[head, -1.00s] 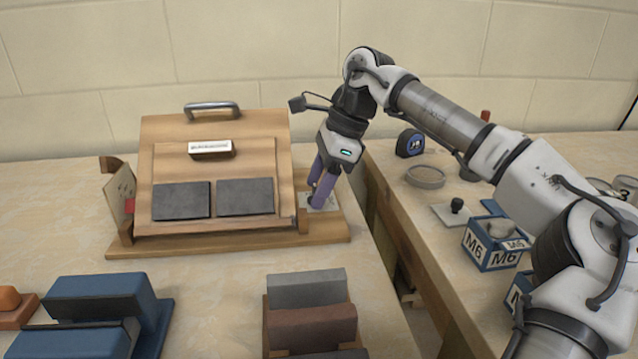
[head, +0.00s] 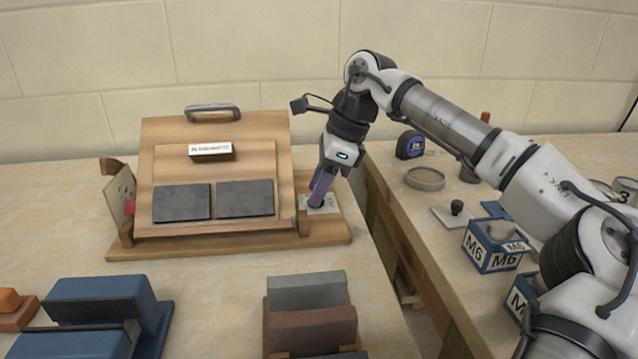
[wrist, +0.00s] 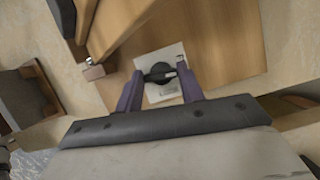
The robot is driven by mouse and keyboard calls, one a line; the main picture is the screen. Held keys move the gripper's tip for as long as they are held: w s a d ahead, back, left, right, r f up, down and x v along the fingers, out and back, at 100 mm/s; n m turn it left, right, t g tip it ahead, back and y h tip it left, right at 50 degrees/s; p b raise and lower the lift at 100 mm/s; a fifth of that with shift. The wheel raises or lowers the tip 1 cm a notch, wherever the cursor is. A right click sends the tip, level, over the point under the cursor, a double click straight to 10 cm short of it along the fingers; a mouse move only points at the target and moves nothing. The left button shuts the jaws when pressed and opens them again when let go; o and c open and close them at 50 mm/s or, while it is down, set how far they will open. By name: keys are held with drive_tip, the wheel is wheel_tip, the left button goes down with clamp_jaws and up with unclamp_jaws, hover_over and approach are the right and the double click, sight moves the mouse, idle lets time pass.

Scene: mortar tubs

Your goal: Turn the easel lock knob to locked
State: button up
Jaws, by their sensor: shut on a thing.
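The wooden easel (head: 215,150) stands at the back of the left table, with a tilted board bearing two dark slabs. Its lock knob is a small black knob (wrist: 158,73) on a pale label plate (head: 328,207) at the base's right side. My gripper (wrist: 160,75) points down at the plate, its purple fingers on either side of the knob and shut on it. The gripper also shows in the head view (head: 317,203), where the fingers mostly hide the knob. The plate's markings are too small to read.
Blue blocks (head: 105,295) and a wooden rack of grey and brown bricks (head: 310,325) lie in front of the easel. A gap separates the right table, which holds a tape measure (head: 410,144), a round dish (head: 425,178) and M6 bins (head: 490,250).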

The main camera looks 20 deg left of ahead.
drive_tip(key=m, duration=0.2)
drive_tip(key=m+t, duration=0.1)
drive_tip(key=m, duration=0.1)
drive_tip(key=shift+s+t, duration=0.1)
drive_tip(key=shift+t, duration=0.2)
drive_tip(key=m+t+b, duration=0.1)
drive_tip(key=m, duration=0.3)
drive_tip(key=shift+s+f, duration=0.1)
drive_tip(key=shift+s, duration=0.05)
drive_tip(key=m+t+h+b, duration=0.1)
drive_tip(key=m, duration=0.2)
drive_tip(key=shift+m+t+b, duration=0.3)
drive_tip(key=shift+b, duration=0.05)
drive_tip(key=shift+s+a+m+t+h, duration=0.1)
drive_tip(key=shift+m+t+h, duration=0.15)
drive_tip(key=shift+m, duration=0.6)
drive_tip(key=shift+a+m+t+h, duration=0.15)
drive_tip(key=shift+m+h, duration=0.2)
drive_tip(key=shift+m, duration=0.5)
drive_tip(key=shift+d, duration=0.1)
drive_tip(key=o, duration=1)
drive_tip(key=shift+r, duration=0.3)
